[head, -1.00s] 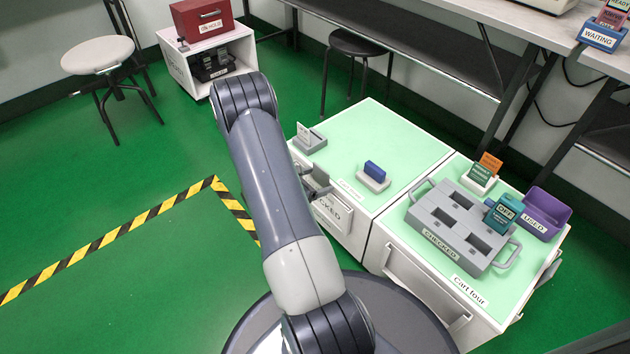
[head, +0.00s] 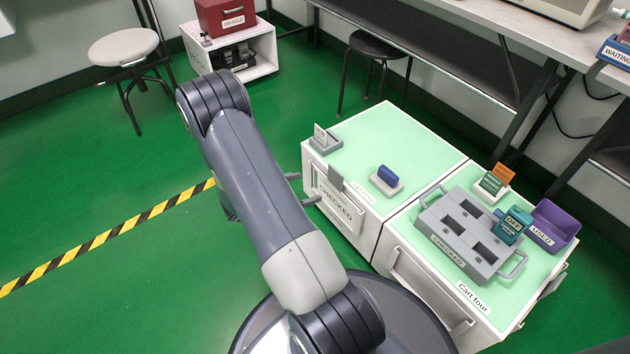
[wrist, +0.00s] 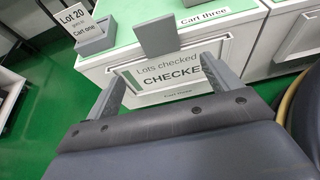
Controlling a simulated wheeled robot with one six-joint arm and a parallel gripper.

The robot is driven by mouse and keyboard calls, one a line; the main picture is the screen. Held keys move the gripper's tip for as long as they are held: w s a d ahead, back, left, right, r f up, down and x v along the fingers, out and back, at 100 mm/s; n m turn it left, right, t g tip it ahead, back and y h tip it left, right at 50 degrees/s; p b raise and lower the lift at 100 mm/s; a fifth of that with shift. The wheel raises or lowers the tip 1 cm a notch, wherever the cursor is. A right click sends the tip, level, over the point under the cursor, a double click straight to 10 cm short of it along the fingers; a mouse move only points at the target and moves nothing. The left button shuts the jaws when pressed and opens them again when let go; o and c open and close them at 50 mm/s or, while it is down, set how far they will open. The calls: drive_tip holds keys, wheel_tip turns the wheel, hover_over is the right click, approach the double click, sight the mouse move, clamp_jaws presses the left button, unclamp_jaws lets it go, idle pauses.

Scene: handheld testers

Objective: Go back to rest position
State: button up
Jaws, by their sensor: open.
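My gripper (head: 302,189) is open and empty. In the head view, its two grey fingers show past my arm, to the left of the front of cart three (head: 400,140). In the wrist view, the fingers of my gripper (wrist: 170,88) are spread wide in front of the cart's "Lots checked" sign (wrist: 185,75). A small upright grey plate (wrist: 153,37) at the cart's top edge shows beyond the fingers. My arm hides much of the wrist in the head view.
Cart four (head: 400,265) holds a grey "CHECKED" tray (head: 440,236) and a purple "USED" bin (head: 562,222). Cart three bears a blue tester in a stand (head: 387,178) and a card holder (head: 325,143). Stools stand behind. Green floor at left, with striped tape (head: 110,237), is clear.

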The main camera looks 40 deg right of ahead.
sight(335, 173)
drive_tip(key=shift+a+r, duration=0.2)
drive_tip(key=shift+a, duration=0.4)
drive_tip(key=b+x, duration=0.2)
drive_tip(key=x, duration=0.4)
drive_tip(key=b+x, duration=0.2)
drive_tip(key=x, duration=0.4)
drive_tip(key=shift+s+f, duration=0.1)
drive_tip(key=shift+f, duration=0.2)
drive_tip(key=shift+r+p, duration=0.75)
drive_tip(key=shift+r, duration=1.2)
